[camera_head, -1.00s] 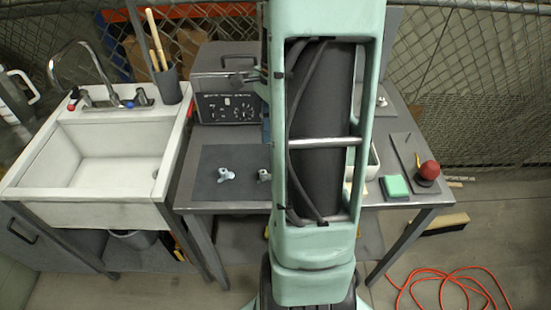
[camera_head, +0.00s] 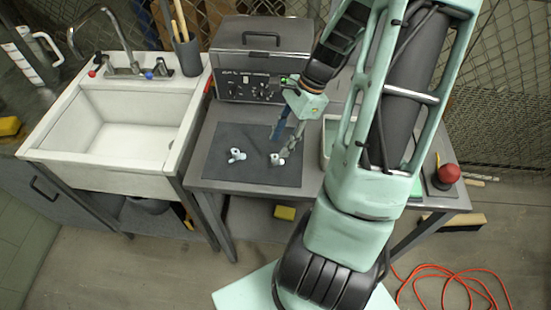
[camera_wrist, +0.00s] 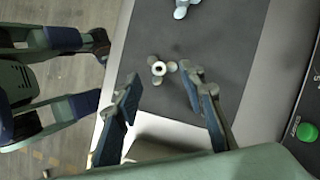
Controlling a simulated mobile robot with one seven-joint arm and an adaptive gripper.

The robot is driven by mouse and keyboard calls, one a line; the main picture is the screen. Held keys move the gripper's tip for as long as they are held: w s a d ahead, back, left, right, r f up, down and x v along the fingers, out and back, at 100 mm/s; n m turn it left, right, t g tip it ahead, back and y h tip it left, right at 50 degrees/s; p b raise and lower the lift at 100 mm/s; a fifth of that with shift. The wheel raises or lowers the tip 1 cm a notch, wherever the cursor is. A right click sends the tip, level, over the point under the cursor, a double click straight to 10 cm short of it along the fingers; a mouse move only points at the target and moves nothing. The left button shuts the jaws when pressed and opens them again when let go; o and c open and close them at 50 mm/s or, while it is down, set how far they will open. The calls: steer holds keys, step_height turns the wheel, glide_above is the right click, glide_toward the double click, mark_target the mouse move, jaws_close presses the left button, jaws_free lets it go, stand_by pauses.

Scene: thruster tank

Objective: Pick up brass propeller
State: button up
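Two small three-bladed propellers lie on a dark mat (camera_head: 228,133) on the grey workbench. The one nearer my gripper (camera_head: 281,145) is the right-hand propeller (camera_head: 276,160); it looks greyish-beige with a pale hub in the wrist view (camera_wrist: 158,69). No clear brass colour shows. The other propeller (camera_head: 237,155) is pale bluish-white and lies to its left; in the wrist view it sits at the top edge (camera_wrist: 184,8). My gripper is open and empty, fingers apart, above the greyish-beige propeller. In the wrist view this propeller shows between and beyond the fingertips (camera_wrist: 160,82).
A grey control box (camera_head: 262,62) stands behind the mat. A pale bin (camera_head: 328,138), partly hidden by my arm, is to the right. A red ball-topped object (camera_head: 447,174) is at the bench's right. A white sink (camera_head: 127,138) stands left. The mat's left side is clear.

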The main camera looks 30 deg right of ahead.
mark_target(273, 160)
steer(key=shift+d+p+x, duration=0.15)
steer(key=shift+x, duration=1.15)
steer(key=shift+d+p+x, duration=0.15)
steer(key=shift+x, duration=1.2)
steer(key=shift+s+f, duration=0.1)
jaws_close()
